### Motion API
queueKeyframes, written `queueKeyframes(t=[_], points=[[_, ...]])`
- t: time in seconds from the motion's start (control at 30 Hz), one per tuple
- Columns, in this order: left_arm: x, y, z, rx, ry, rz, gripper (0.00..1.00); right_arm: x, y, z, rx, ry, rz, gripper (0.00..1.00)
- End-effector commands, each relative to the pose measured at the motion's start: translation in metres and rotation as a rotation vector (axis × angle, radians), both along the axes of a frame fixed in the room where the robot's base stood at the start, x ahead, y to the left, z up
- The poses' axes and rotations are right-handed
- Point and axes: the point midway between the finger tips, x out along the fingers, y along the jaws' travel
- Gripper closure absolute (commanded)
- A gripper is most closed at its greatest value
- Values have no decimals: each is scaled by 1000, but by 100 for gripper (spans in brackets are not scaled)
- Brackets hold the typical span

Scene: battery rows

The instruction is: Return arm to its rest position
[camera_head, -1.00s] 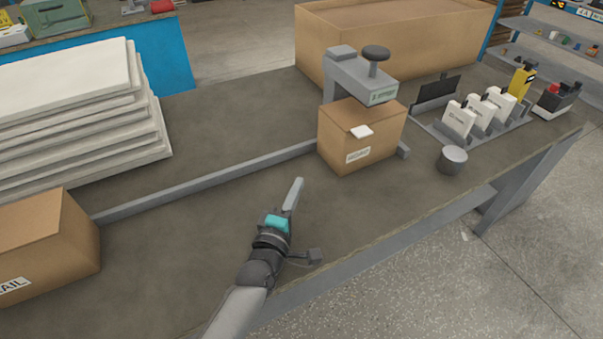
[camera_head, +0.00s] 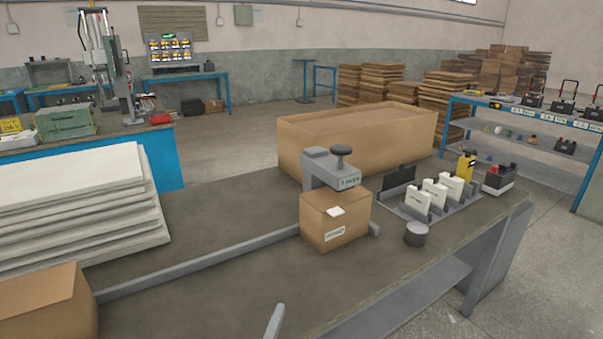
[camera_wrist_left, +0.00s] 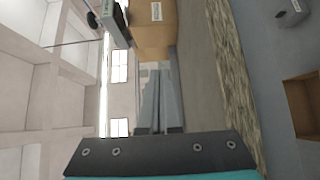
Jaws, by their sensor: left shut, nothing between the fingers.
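My left gripper (camera_head: 275,322) shows only as a grey fingertip at the bottom edge of the head view. In the left wrist view its two grey fingers (camera_wrist_left: 160,102) lie together, shut and empty. The rest of the left arm is out of the head view. The gripper is in front of a small cardboard box (camera_head: 322,232) under a grey stamping device (camera_head: 335,172), apart from both. The box also shows at the top of the left wrist view (camera_wrist_left: 154,38). My right gripper is not in view.
The workbench (camera_head: 215,225) has a grey rail (camera_head: 200,265) along it. White sheets (camera_head: 80,205) and another box (camera_head: 45,300) are at left. A rack with white packs (camera_head: 430,200), a grey cylinder (camera_head: 416,234) and a big open carton (camera_head: 350,150) stand right and behind.

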Motion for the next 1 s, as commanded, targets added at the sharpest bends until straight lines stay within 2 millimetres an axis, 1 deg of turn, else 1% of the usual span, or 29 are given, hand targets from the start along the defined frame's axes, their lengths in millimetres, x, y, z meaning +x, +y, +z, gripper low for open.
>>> queueKeyframes(t=[0.03,0.2,0.27,0.4,0.47,0.57,0.67,0.77,0.9,1.0], points=[[0,0,0,2,0,-1,100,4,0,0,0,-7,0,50],[-15,-7,-8,156,55,-74,100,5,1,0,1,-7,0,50],[-22,-9,-11,216,75,-102,100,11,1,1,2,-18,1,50],[-39,-11,-21,376,127,-175,100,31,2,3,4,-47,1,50],[-49,-10,-25,455,151,-212,100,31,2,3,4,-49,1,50],[-69,-6,-33,607,200,-283,100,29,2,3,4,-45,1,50],[-93,2,-41,769,256,-362,100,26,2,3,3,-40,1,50],[-120,16,-47,933,320,-448,100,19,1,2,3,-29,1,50],[-161,42,-53,1153,420,-576,100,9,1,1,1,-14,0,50],[-187,59,-53,1271,485,-657,100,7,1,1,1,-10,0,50]])
